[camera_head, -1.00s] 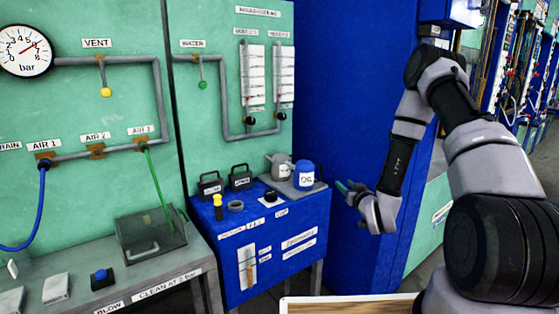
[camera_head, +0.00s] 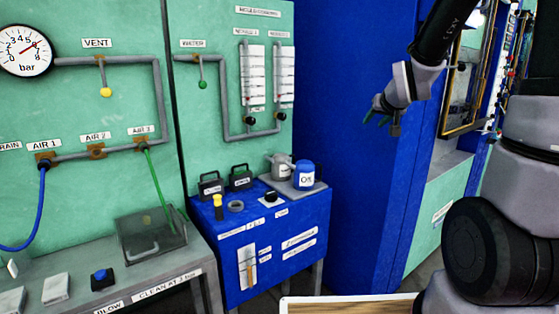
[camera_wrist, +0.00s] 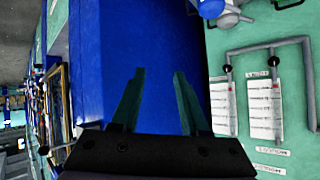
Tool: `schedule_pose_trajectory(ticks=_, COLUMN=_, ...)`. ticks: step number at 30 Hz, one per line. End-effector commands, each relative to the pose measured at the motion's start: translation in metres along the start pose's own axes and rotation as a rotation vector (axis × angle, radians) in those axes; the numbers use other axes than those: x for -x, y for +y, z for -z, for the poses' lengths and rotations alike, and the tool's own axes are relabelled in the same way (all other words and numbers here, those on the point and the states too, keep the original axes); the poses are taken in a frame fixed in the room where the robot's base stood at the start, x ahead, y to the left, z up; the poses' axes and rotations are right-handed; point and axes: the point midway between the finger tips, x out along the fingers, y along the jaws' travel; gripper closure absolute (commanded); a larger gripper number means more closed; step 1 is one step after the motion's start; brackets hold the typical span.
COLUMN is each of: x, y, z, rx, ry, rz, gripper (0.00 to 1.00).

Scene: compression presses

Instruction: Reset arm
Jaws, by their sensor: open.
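My gripper (camera_head: 376,110) is raised at the upper right in the head view, in front of the tall blue panel (camera_head: 340,120). In the wrist view my gripper (camera_wrist: 160,85) shows two green fingers spread apart with nothing between them. The blue panel (camera_wrist: 150,40) fills the space behind the fingers. The gripper touches nothing that I can see. My arm comes in from the right edge of the head view.
A blue bench (camera_head: 270,240) holds a blue-lidded container (camera_head: 303,175), a grey can (camera_head: 280,166) and dark blocks. Green panels with pipes and a pressure gauge (camera_head: 25,50) stand at left. A gold-framed machine (camera_head: 462,85) stands at right. A wooden-edged board (camera_head: 350,304) is at the bottom.

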Motion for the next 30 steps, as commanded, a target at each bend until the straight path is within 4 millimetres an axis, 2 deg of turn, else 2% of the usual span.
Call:
schedule_pose_trajectory(ticks=1, x=0.024, y=-0.002, z=0.004, rx=-0.017, ry=-0.018, rz=-0.003, gripper=0.55)
schedule_pose_trajectory(ticks=5, x=0.08, y=-0.004, z=-0.001, rx=-0.07, ry=-0.104, rz=-0.008, gripper=0.55)
schedule_pose_trajectory(ticks=12, x=0.186, y=-0.01, z=-0.034, rx=-0.172, ry=-0.266, rz=0.017, gripper=0.55)
schedule_pose_trajectory(ticks=15, x=0.221, y=-0.013, z=-0.05, rx=-0.206, ry=-0.324, rz=0.036, gripper=0.55)
schedule_pose_trajectory(ticks=18, x=0.245, y=-0.015, z=-0.063, rx=-0.232, ry=-0.367, rz=0.051, gripper=0.55)
schedule_pose_trajectory(ticks=21, x=0.259, y=-0.017, z=-0.071, rx=-0.245, ry=-0.393, rz=0.06, gripper=0.55)
schedule_pose_trajectory(ticks=30, x=0.263, y=-0.018, z=-0.074, rx=-0.251, ry=-0.405, rz=0.063, gripper=0.55)
